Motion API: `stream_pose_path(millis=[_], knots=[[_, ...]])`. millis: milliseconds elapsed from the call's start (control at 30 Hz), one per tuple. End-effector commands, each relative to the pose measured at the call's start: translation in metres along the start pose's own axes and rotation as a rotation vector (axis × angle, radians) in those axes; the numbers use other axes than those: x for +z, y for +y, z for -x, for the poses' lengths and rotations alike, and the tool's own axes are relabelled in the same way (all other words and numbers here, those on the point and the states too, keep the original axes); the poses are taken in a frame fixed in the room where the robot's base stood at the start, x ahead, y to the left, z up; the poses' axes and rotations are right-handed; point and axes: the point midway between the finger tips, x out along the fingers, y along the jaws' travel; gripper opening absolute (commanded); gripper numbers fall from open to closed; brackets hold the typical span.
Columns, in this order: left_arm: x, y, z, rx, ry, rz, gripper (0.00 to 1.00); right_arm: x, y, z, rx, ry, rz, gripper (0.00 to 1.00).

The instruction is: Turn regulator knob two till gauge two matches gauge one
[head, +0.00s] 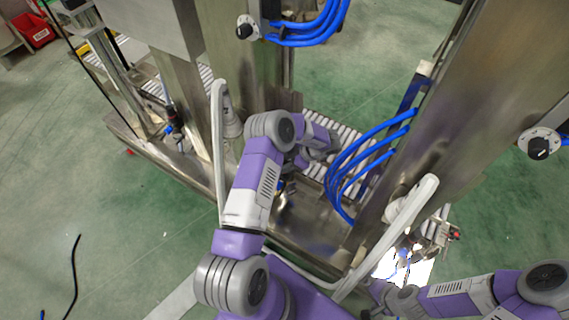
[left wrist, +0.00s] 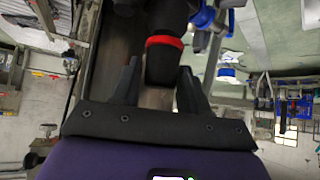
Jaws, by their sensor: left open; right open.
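A black regulator knob (left wrist: 164,62) with a red ring shows in the left wrist view. My left gripper (left wrist: 158,74) is open, with its dark fingers on either side of the knob's end; I cannot tell whether they touch it. In the head view my left arm hides this gripper among the machine parts. My right gripper (head: 412,250) is small and hard to make out at the lower right, near a fitting with a red part (head: 455,235). Another fitting with red and blue parts (head: 173,127) is on the left. I cannot read any gauge or tell which knob is number two.
Steel columns (head: 180,30) and a roller conveyor (head: 345,140) surround my arms. Blue hoses (head: 345,165) loop right of my left arm. White dials with black knobs sit at the top (head: 245,28) and right (head: 540,145). Green floor (head: 70,180) is open at left.

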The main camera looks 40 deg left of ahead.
Motion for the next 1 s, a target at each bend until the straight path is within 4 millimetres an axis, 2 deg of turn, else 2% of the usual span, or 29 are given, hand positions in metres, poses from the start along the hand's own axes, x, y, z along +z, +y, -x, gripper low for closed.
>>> stream_pose_path(millis=[67,100,333,667,1000], knots=[[0.000,0.000,0.000,0.000,0.000,0.000,0.44,0.000,0.000,0.000,0.000,0.000,0.000,1.00],[0.000,0.000,0.000,0.000,0.000,0.000,0.41,0.000,0.000,0.000,0.000,0.000,0.000,1.00],[0.000,0.000,0.000,0.000,0.000,0.000,0.06,0.000,0.000,0.000,0.000,0.000,0.000,1.00],[-0.001,-0.001,0.002,0.037,0.001,-0.040,0.05,0.001,-0.004,0.011,0.000,0.000,0.000,1.00],[-0.003,-0.001,0.004,0.202,0.001,-0.208,0.05,0.002,-0.017,0.045,0.000,0.000,0.000,1.00]])
